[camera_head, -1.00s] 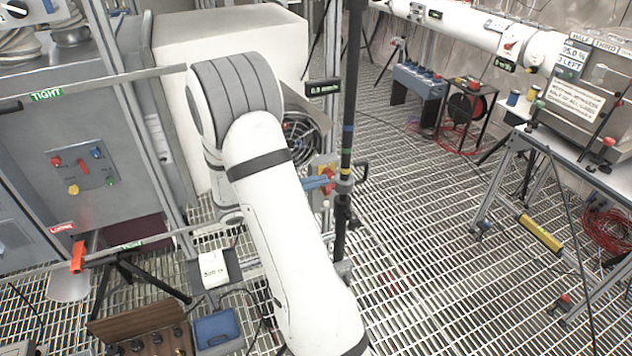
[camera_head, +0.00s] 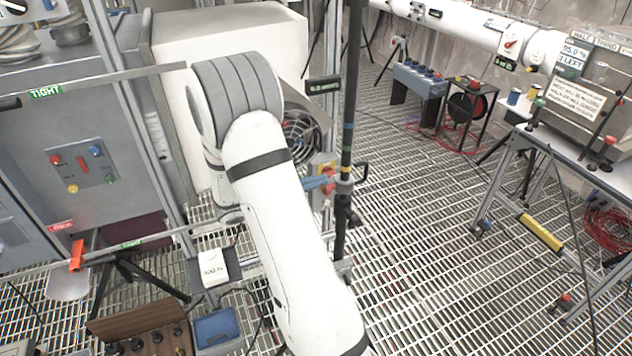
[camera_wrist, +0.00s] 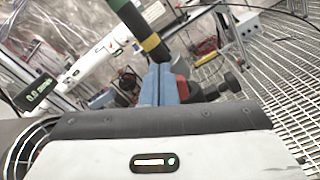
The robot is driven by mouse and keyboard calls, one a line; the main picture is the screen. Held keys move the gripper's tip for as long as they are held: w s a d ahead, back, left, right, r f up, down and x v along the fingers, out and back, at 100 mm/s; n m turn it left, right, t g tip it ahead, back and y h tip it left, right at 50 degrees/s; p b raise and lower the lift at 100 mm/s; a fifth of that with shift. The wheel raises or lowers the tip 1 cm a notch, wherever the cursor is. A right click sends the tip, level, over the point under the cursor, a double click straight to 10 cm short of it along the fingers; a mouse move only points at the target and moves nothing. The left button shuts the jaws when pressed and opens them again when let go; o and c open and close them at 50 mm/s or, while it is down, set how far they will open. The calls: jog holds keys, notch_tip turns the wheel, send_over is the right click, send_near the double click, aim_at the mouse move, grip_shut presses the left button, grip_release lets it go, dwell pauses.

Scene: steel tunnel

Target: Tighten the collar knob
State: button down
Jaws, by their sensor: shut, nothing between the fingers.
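A dark upright pole (camera_head: 349,110) with coloured bands carries a grey collar (camera_head: 345,187) with a dark handle (camera_head: 362,172) on its right. Red parts (camera_head: 328,176) show on the collar's left; I cannot tell which part is the knob. My gripper's blue fingers (camera_head: 317,184) are shut and empty, close to the collar's left side. In the wrist view the blue fingers (camera_wrist: 160,86) are together below the pole's yellow band (camera_wrist: 150,42). A red part (camera_wrist: 184,88) and a dark knob (camera_wrist: 232,82) lie just right of them. Contact cannot be told.
A display (camera_head: 323,85) hangs left of the pole. A small white box (camera_head: 213,266) and a blue tray (camera_head: 217,328) sit lower left. A workbench (camera_head: 545,150) stands right. Open grating floor lies between pole and bench.

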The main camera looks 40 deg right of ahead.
jog(key=shift+s+a+f+b, duration=0.2)
jog(key=shift+s+f+b, duration=0.25)
jog(key=shift+s+b, duration=0.4)
jog(key=shift+r, duration=0.1)
dwell(0.4)
jog(key=v, duration=0.6)
jog(key=shift+s+r, duration=0.15)
dwell(0.3)
